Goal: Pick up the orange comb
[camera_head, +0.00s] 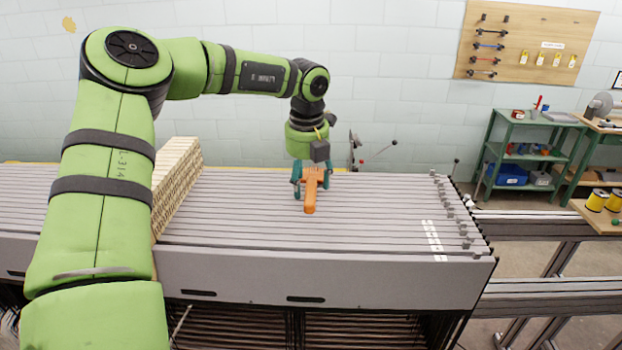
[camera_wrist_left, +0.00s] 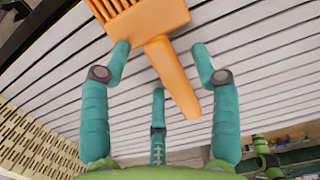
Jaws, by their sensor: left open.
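The orange comb (camera_head: 311,186) stands out against the grey slatted top of the loom frame, with its handle pointing toward the front. In the left wrist view the comb (camera_wrist_left: 172,72) shows its toothed head at the top and its handle running down between my fingers. My left gripper (camera_head: 311,180) is open, with its teal fingers on both sides of the comb. In the left wrist view, the fingertips of my left gripper (camera_wrist_left: 160,58) sit beside the handle where it meets the head; contact is not clear. My right gripper is not in view.
The loom's grey slats (camera_head: 380,215) spread around the comb and are mostly bare. A pale perforated block (camera_head: 177,180) stands on the slats at left, near my arm. Small knobs line the slats' right ends. A green shelf (camera_head: 525,150) stands farther back at right.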

